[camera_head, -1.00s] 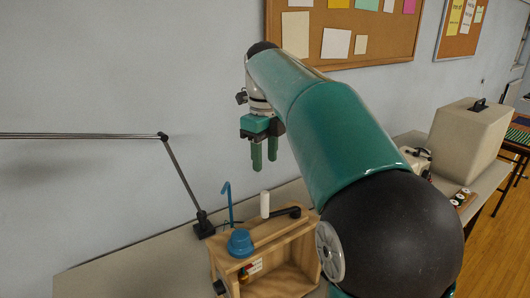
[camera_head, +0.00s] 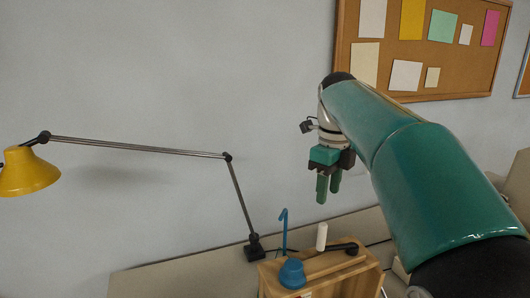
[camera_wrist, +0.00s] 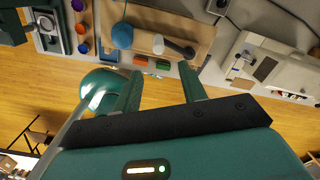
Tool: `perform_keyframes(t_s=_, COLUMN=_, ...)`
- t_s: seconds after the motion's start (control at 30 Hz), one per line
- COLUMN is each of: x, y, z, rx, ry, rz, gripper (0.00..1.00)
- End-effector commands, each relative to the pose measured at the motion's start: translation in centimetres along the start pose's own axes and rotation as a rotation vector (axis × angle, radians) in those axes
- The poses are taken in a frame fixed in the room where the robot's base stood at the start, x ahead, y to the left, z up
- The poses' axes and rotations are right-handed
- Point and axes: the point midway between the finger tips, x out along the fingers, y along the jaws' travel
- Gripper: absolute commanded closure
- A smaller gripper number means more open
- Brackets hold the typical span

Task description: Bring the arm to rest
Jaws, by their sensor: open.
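My gripper (camera_head: 328,187) hangs with its fingers pointing down in the head view, above the table and the wooden box. Its two green fingers are apart with nothing between them. In the wrist view my gripper (camera_wrist: 160,88) also shows spread fingers with an empty gap. My green arm reaches in from the lower right of the head view, bent over toward the wall. The wooden box (camera_head: 325,278) stands below my gripper, clear of the fingers; its lower part is cut off by the frame edge.
On the box are a blue round object (camera_head: 292,273), a white cylinder (camera_head: 321,237) and a black handle-like piece (camera_head: 340,248). A blue hooked rod (camera_head: 284,228) rises nearby. A yellow lamp (camera_head: 28,172) extends left. The wall carries a cork board (camera_head: 480,70). The wrist view shows a pale machine (camera_wrist: 270,68).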

Motion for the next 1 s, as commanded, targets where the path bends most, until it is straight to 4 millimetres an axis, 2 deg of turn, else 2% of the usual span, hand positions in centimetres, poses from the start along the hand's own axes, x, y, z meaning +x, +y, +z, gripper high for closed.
perform_keyframes(t_s=0.17, x=0.3, y=3.1, z=-2.6, rx=-0.375, ry=-0.051, rz=-0.059, gripper=0.58)
perform_keyframes(t_s=0.47, x=3.1, y=8.7, z=-7.3, rx=-1.092, ry=-0.072, rz=-0.218, gripper=0.58)
perform_keyframes(t_s=0.67, x=6.3, y=12.5, z=-10.3, rx=-1.566, ry=-0.021, rz=-0.347, gripper=0.58)
perform_keyframes(t_s=0.8, x=9.1, y=15.0, z=-12.4, rx=-1.890, ry=0.052, rz=-0.438, gripper=0.58)
perform_keyframes(t_s=1.0, x=12.6, y=17.4, z=-14.5, rx=-2.240, ry=0.174, rz=-0.533, gripper=0.58)
